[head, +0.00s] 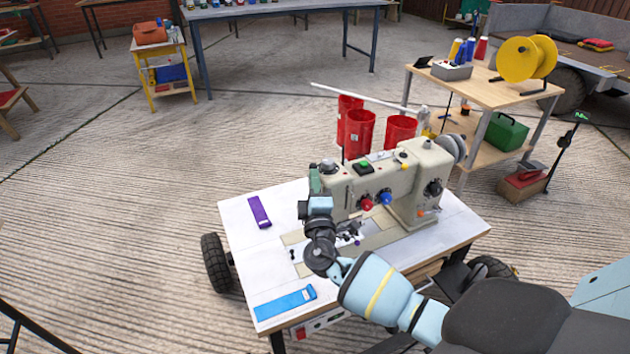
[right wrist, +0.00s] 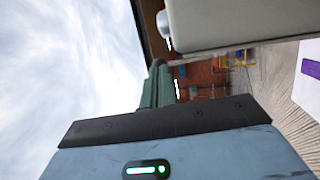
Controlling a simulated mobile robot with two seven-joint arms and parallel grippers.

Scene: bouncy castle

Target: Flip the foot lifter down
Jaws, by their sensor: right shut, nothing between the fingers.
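The beige sewing machine (head: 385,190) stands on a white-topped table, with red and blue knobs on its front and its needle end toward the left. My right gripper (head: 315,177) is at that left end, its green fingers shut, empty and pointing up beside the machine head. In the right wrist view the fingers (right wrist: 158,75) are close together, next to the beige machine body (right wrist: 240,20). A pale rounded knob (right wrist: 164,24) juts from the body's edge there. I cannot make out the foot lifter for certain, and my arm hides part of the needle area. My left gripper is out of view.
A purple strip (head: 259,212) and a blue strip (head: 285,303) lie on the white table (head: 240,250). Red bins (head: 358,132) stand behind the machine. A wooden cart (head: 480,90) with a yellow spool (head: 528,58) is at the back right.

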